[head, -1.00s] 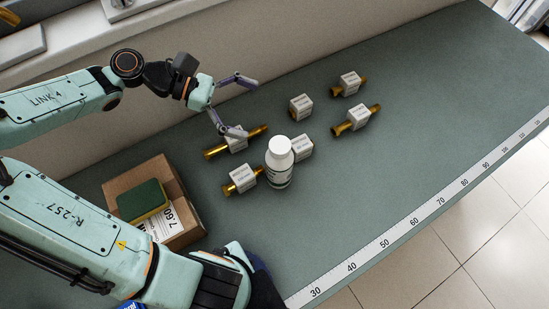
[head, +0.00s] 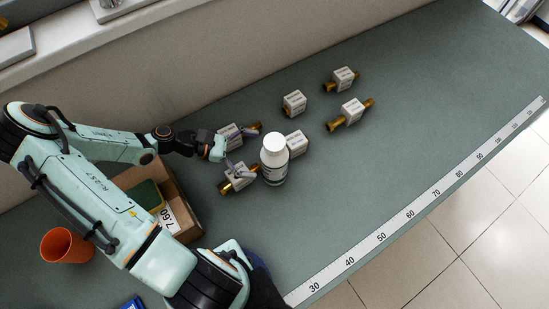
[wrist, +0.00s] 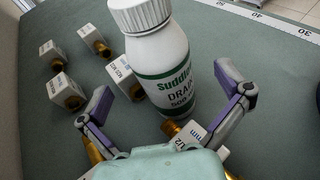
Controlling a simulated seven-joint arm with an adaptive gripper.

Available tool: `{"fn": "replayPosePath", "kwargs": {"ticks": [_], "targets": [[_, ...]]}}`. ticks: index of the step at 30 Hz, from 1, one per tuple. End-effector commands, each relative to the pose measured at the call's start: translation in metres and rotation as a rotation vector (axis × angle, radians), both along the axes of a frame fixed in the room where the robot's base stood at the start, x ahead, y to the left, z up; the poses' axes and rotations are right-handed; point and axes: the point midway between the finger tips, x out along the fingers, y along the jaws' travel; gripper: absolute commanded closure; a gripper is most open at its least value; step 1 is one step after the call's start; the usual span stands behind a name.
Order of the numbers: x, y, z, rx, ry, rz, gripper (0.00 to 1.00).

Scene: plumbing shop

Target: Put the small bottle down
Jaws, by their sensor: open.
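The small bottle (head: 274,165) is white with a ribbed white cap and a green-banded label. It stands upright on the green counter, and it also shows close up in the wrist view (wrist: 168,68). My gripper (head: 248,150) is open and low over the counter, just left of the bottle. In the wrist view my two fingers (wrist: 165,90) are spread, with the bottle ahead of the gap between them. The bottle is not gripped. Whether a finger touches it I cannot tell.
Several white-boxed brass fittings lie around the bottle, one beside it (head: 297,143) and one near my gripper (head: 238,178). A cardboard box (head: 186,205) with a green sponge and an orange cup (head: 66,246) stand left. A ruler strip (head: 410,215) edges the counter. The right side is clear.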

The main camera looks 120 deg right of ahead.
Motion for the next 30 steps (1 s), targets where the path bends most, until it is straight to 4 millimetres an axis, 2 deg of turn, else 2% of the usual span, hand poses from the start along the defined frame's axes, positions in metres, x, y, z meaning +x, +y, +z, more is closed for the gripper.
{"fn": "replayPosePath", "kwargs": {"ticks": [7,17,18,20,24,25,30], "targets": [[-0.030,0.020,-0.010,0.002,0.001,-0.003,0.01],[-0.036,0.024,-0.013,0.001,0.001,0.000,0.01],[-0.036,0.024,-0.012,0.001,0.001,0.000,0.04],[-0.036,0.024,-0.012,0.001,0.001,0.000,0.22],[-0.036,0.024,-0.012,0.001,0.000,0.000,0.66],[-0.036,0.024,-0.013,0.001,0.000,0.000,0.73],[-0.036,0.024,-0.012,0.002,0.002,0.000,0.73]]}}
